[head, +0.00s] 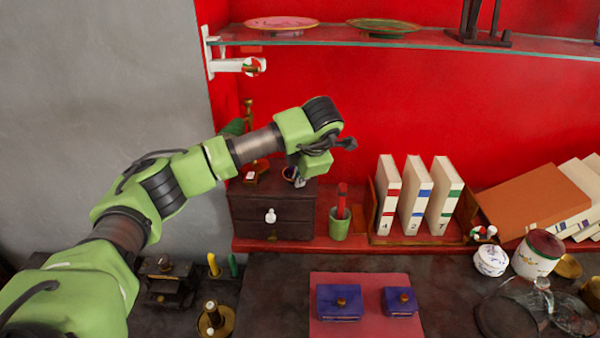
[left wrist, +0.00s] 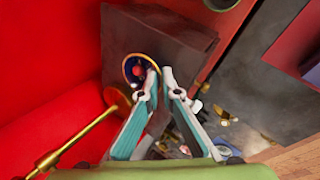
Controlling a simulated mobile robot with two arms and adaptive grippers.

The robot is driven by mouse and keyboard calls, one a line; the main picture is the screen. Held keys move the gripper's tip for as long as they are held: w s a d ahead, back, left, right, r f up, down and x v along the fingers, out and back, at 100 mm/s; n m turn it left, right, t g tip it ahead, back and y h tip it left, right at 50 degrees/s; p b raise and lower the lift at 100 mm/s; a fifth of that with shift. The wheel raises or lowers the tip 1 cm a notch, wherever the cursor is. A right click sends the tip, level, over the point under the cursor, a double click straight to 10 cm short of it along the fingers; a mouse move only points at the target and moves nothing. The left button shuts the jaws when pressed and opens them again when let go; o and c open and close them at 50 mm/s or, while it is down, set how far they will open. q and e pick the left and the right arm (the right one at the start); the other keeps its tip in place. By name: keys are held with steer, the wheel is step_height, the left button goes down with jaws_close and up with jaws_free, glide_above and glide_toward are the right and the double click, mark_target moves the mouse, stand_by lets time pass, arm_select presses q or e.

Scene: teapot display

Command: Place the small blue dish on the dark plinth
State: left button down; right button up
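In the head view the dish (head: 288,172) is partly behind my left gripper (head: 299,181), over that same block (head: 270,207), the only plinth-like dark thing here. My left gripper (left wrist: 160,76) has its fingertips close together at the dish's right edge, one overlapping the dish. Whether they pinch the rim is unclear. My right gripper is out of view.
A brass stand (left wrist: 90,135) is left of the fingers. A green cup (head: 340,226) and white books (head: 414,200) stand right of the block. A glass shelf (head: 400,41) with plates runs above. Blue boxes (head: 340,308) sit on a red mat in front.

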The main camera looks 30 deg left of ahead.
arm_select(q)
steer(key=c, duration=2.6)
jaws_free()
steer(key=shift+f, duration=0.1)
steer(key=shift+o, duration=0.2)
steer(key=b+v, duration=0.2)
steer(key=v, duration=1)
steer(key=shift+b, duration=0.4)
steer(key=shift+d, duration=0.1)
